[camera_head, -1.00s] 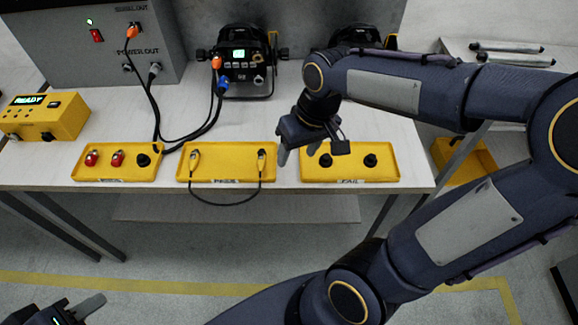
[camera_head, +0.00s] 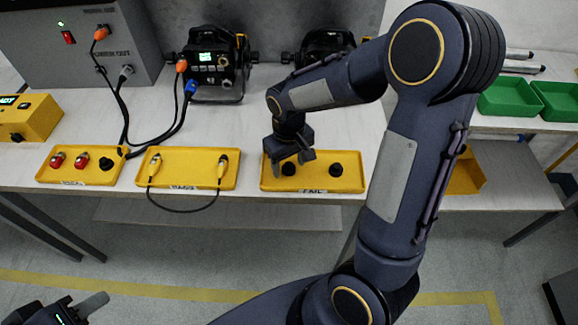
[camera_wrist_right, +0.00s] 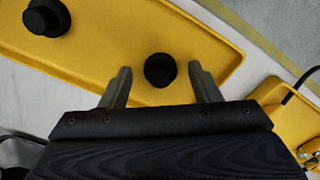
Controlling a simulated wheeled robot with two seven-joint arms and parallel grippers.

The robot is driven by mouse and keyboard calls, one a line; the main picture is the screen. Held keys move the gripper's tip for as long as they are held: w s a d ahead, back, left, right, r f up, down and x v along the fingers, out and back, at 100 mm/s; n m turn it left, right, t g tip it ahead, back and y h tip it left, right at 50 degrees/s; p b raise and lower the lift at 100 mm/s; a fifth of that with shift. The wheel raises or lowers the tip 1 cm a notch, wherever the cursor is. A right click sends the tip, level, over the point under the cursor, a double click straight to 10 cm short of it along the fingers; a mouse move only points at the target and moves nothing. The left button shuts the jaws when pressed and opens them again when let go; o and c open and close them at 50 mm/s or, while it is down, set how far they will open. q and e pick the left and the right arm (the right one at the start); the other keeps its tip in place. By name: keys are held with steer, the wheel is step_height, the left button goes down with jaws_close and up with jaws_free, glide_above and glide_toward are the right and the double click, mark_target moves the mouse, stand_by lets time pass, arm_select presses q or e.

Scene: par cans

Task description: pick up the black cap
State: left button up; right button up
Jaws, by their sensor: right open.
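Two black caps sit in the right yellow tray (camera_head: 263,184) labelled FAIL: a left one (camera_head: 289,168) and a right one (camera_head: 336,170). My right gripper (camera_head: 291,160) is over the left cap and partly covers it in the head view. In the right wrist view its jaws (camera_wrist_right: 160,68) are open, and that cap (camera_wrist_right: 160,70) shows between the fingertips with gaps on both sides. The other cap (camera_wrist_right: 46,17) is at the upper left there. Another black cap (camera_head: 106,164) sits in the left yellow tray (camera_head: 78,177). My left gripper (camera_head: 78,307) is at the bottom left, away from the table.
The middle tray (camera_head: 187,181) holds a cable with yellow connectors. Black lamps (camera_head: 213,65) stand behind, with cables running to a grey power box (camera_head: 75,45). Green bins (camera_head: 508,97) are at the right.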

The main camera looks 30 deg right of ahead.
mark_target(288, 165)
steer(key=c, duration=1.1)
steer(key=shift+r, duration=0.6)
steer(key=shift+a+r, duration=0.2)
steer(key=shift+r, duration=1.05)
steer(key=s+a+r, duration=0.1)
steer(key=a+r, duration=0.2)
steer(key=a, duration=0.1)
steer(key=s+a+r, duration=0.2)
steer(key=a+r, duration=0.1)
steer(key=a, duration=0.1)
steer(key=s+a+r, duration=0.2)
steer(key=a+r, duration=0.1)
steer(key=a, duration=0.1)
steer(key=shift+a+r, duration=0.15)
steer(key=shift+a, duration=0.25)
